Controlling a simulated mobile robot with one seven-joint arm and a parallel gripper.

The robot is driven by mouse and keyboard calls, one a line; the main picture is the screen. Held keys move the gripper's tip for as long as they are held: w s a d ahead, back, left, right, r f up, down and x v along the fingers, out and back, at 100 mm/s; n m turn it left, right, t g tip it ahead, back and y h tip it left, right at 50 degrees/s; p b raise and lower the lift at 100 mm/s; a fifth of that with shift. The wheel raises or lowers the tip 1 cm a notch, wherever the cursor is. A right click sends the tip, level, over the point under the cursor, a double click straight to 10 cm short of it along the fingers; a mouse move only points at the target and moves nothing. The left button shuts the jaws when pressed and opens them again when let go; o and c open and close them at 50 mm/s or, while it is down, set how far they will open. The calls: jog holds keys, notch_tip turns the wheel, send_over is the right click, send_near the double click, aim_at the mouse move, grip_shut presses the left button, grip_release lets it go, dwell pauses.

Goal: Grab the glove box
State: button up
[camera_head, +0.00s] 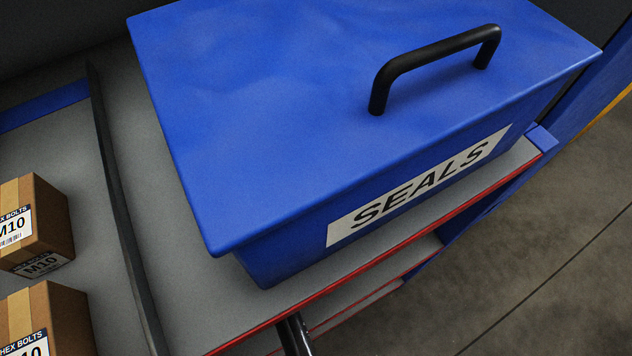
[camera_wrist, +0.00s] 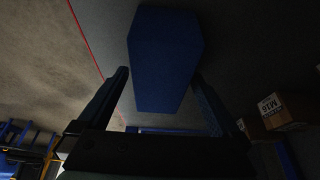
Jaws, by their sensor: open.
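No box with a glove label can be read in either view. In the wrist view a plain dark blue box (camera_wrist: 165,55) lies beyond and between the two fingers of my gripper (camera_wrist: 160,76), with no label showing on it. The gripper is open, with one finger toward each side of the box. I cannot tell whether the fingers touch it. In the head view a large blue lidded bin (camera_head: 250,100) reads SEALS and has a black handle (camera_head: 435,62) on its lid. I cannot tell whether both views show the same box.
The bin stands on a grey shelf (camera_head: 190,290) with a red front edge. A dark upright divider (camera_head: 118,205) separates it from cardboard M10 hex bolt boxes (camera_head: 40,225) at left. Cardboard M16 boxes (camera_wrist: 283,108) show at right in the wrist view. Open floor (camera_head: 540,270) lies at right.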

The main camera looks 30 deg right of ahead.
jog(key=shift+f, duration=0.25)
dwell(0.4)
grip_shut()
dwell(0.4)
jog(key=shift+r, duration=0.15)
